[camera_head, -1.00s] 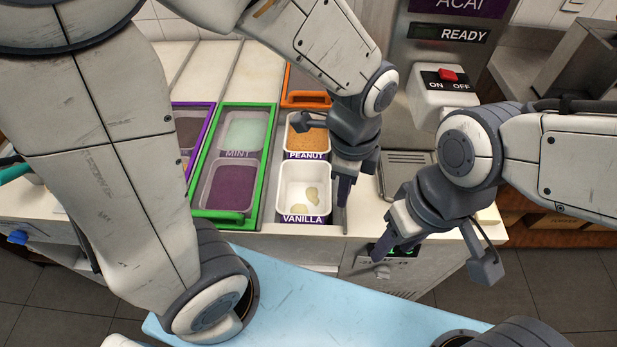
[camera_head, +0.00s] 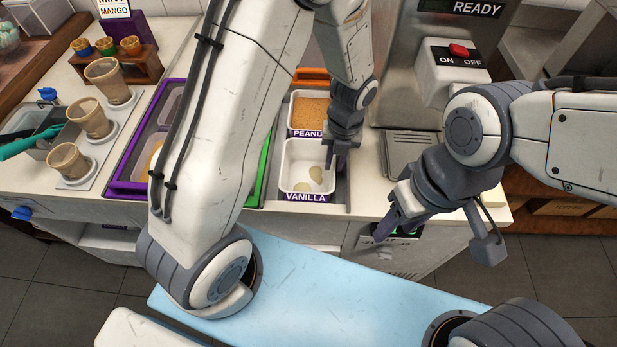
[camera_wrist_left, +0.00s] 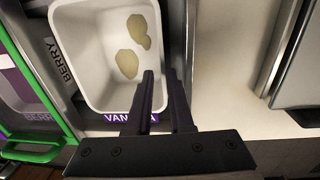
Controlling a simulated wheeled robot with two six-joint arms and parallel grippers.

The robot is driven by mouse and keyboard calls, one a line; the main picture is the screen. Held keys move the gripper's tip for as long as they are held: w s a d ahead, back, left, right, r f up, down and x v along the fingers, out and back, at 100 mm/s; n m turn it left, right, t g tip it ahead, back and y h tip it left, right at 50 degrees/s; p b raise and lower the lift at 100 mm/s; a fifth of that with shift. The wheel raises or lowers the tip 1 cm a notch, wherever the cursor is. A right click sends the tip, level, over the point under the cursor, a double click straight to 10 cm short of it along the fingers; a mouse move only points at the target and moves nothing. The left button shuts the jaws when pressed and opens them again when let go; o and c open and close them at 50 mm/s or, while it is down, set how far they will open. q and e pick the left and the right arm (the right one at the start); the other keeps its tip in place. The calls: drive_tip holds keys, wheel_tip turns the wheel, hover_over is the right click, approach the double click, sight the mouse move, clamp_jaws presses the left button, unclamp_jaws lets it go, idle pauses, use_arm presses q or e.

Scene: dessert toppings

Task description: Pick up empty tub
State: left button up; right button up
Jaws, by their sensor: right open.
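The empty tub (camera_head: 299,157) is white, labelled VANILLA, with a few pale yellow smears on its floor. It sits in the counter slot in front of the peanut tub. In the left wrist view the empty tub (camera_wrist_left: 88,60) fills the upper left. My left gripper (camera_head: 333,160) is at the tub's right wall, pointing down. In the left wrist view its two fingers (camera_wrist_left: 161,75) are close together, with the right wall between them. The tub still sits level in its slot. My right gripper (camera_head: 436,238) is open and empty, before the machine at the right.
The peanut tub (camera_head: 309,111) is full. Purple and green framed toppings trays stand left, partly hidden by my left arm. Several cups (camera_head: 88,118) stand on the left counter. The açaí machine with a red switch (camera_head: 458,49) stands right. A light blue surface (camera_head: 300,285) lies in front.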

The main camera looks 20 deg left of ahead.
sight(332, 175)
use_arm(q)
drive_tip(key=shift+s+f, duration=0.15)
drive_tip(key=shift+f, duration=2.6)
clamp_jaws()
